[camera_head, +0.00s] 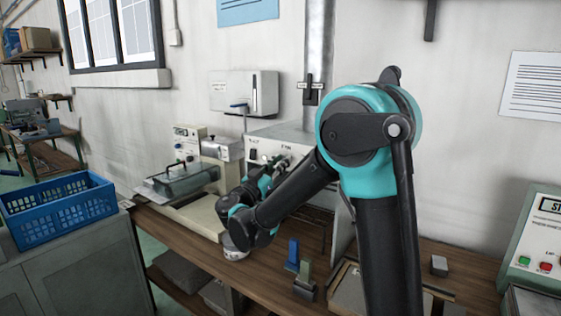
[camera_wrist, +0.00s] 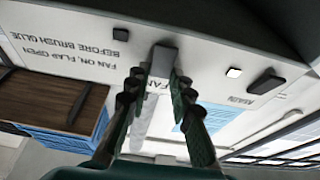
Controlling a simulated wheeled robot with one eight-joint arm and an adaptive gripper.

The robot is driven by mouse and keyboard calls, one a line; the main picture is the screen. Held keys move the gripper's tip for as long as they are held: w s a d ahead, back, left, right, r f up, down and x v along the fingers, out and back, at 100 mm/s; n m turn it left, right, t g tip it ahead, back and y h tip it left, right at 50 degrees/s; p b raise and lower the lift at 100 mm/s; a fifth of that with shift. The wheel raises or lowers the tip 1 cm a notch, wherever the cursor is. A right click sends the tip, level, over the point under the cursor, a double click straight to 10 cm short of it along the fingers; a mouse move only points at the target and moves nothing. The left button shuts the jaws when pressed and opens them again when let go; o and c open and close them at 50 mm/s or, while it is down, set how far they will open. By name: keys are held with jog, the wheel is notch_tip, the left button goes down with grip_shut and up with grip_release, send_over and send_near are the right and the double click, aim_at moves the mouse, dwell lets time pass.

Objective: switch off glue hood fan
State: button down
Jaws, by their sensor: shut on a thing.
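The glue hood (camera_head: 262,147) stands against the wall with its light front panel facing me. In the wrist view its panel (camera_wrist: 215,58) appears upside down, with printing about fan and flap. In the head view my gripper (camera_head: 279,164) is at the hood's front, and the lever is hidden there. I cannot tell from the frames whether the fan is running.
A benchtop machine (camera_head: 190,182) stands left of the hood. A blue crate (camera_head: 62,212) is at the far left.

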jog(key=shift+f+t+h, duration=0.2)
jog(key=shift+t+h, duration=0.1)
jog(key=shift+t, duration=0.3)
jog(key=c, duration=1.3)
grip_release()
jog(key=shift+s+a, duration=0.1)
jog(key=v, duration=1.1)
jog(key=shift+s+a+f, duration=0.2)
jog(key=shift+s+f, duration=0.05)
jog(key=shift+s, duration=0.05)
jog(key=shift+s, duration=0.1)
